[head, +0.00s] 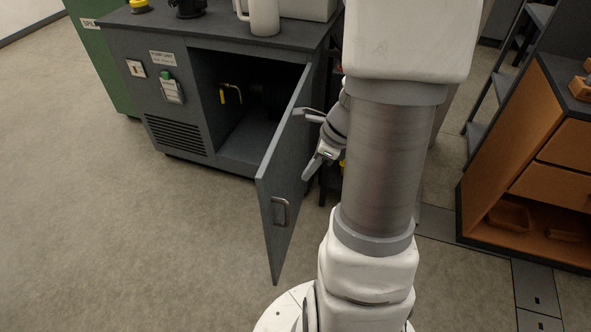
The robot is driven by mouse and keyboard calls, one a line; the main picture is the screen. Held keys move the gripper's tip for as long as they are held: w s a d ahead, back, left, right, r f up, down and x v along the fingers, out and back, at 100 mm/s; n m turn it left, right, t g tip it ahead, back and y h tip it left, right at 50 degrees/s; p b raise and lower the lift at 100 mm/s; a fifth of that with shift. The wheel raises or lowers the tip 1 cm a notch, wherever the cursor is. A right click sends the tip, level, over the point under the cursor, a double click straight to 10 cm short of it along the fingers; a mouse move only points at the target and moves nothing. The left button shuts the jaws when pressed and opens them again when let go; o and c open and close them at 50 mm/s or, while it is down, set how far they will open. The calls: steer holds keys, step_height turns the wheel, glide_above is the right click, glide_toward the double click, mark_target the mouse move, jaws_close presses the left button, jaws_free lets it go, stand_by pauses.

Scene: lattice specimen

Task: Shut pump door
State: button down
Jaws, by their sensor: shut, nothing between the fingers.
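The pump door (283,185) is a grey panel with a metal handle (280,212) on its outer face. It stands wide open, swung out toward me from the right side of the pump cabinet (180,95).
The cabinet's inside shows a yellow-handled valve (232,93) and dark pump parts. A white jug (263,17) stands on top. A wooden drawer unit (540,165) is at the right. The floor left of the door is clear.

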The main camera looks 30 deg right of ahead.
mark_target(273, 196)
steer(key=w+a+f+b, duration=0.3)
steer(key=w+a+f, duration=0.1)
steer(key=f, duration=0.3)
steer(key=shift+w+a+f+b, duration=0.25)
steer(key=shift+w+a+b, duration=0.1)
steer(key=shift+w, duration=0.2)
steer(key=shift+a, duration=0.1)
